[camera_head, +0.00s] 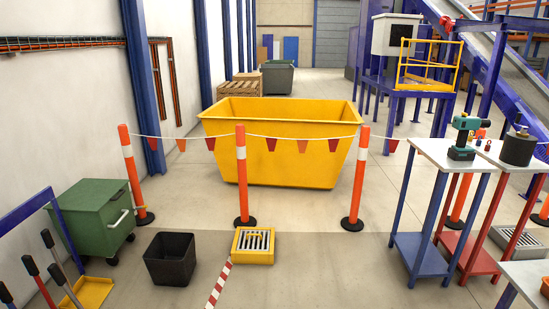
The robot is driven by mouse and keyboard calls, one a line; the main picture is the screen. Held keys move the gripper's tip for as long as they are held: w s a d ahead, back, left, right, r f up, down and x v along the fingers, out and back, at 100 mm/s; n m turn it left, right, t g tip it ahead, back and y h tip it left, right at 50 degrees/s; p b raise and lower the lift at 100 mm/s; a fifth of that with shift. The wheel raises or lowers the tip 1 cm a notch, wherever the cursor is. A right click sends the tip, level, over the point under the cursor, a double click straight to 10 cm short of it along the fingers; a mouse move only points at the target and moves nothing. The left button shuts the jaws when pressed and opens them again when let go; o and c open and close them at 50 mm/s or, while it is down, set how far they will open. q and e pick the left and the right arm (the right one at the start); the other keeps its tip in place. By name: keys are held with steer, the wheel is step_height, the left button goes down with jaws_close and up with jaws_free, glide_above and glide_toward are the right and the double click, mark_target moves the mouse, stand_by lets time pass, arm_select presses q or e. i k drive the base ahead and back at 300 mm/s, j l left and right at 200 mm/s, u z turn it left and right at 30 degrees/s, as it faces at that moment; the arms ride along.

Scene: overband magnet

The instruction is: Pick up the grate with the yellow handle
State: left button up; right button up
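A dark slatted grate (254,240) lies in a square yellow frame (252,258) on the floor, near the middle orange post. I cannot make out a separate yellow handle on it at this size. A second grate (521,238) sits in a grey frame on the floor at the right, partly hidden by the stands. Neither of my grippers is in view.
A roped line of orange posts (241,175) stands before a big yellow skip (278,170). A black bin (170,259) and green wheeled cabinet (92,218) are left. Blue (418,256) and red stands are right.

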mark_target(247, 236)
steer(key=i+u, duration=0.1)
steer(key=i, duration=0.6)
steer(key=i+l, duration=0.1)
steer(key=i, duration=0.65)
steer(key=i+u, duration=0.15)
steer(key=i, duration=0.55)
